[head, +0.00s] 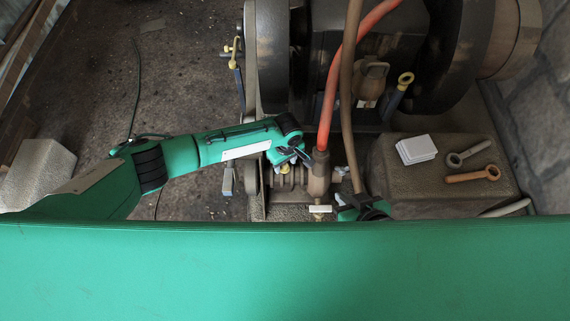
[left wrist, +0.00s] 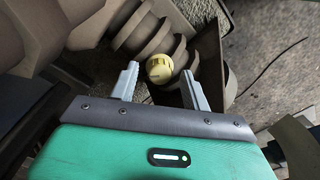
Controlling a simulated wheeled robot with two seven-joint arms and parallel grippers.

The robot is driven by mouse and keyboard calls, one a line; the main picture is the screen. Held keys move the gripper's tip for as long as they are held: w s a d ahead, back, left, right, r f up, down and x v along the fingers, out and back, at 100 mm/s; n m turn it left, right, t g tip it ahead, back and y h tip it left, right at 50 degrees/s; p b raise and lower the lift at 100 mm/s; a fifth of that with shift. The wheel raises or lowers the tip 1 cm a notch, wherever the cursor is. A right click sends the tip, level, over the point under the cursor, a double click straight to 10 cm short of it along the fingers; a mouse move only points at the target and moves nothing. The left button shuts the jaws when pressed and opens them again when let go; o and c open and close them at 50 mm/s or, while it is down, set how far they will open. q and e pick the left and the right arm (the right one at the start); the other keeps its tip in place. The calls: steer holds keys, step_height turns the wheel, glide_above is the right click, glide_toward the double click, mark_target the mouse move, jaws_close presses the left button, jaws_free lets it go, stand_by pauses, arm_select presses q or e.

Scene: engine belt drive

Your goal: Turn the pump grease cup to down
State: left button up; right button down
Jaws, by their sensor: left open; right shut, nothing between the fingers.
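The pump grease cup, a small round yellow cap, shows in the left wrist view (left wrist: 159,69) in front of grey-brown stepped pulleys. My left gripper (left wrist: 160,82) is open, with one finger on each side of the cup; I cannot tell whether either finger touches it. In the head view my left gripper (head: 288,160) reaches over the pump, left of the red hose, and largely hides the cup. My right gripper (head: 343,202) is low and right of the pump's brown upright fitting (head: 319,176); it is shut and empty, and its fingers are barely visible.
The large dark engine (head: 390,55) stands behind. A stone block (head: 455,205) at right holds white cards (head: 416,149) and two eye-ended parts (head: 472,175). Open floor lies at left.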

arm_select(q)
steer(key=shift+f, duration=0.4)
arm_select(e)
steer(key=shift+w+a, duration=0.1)
steer(key=shift+a, duration=0.2)
arm_select(q)
steer(key=c, duration=1)
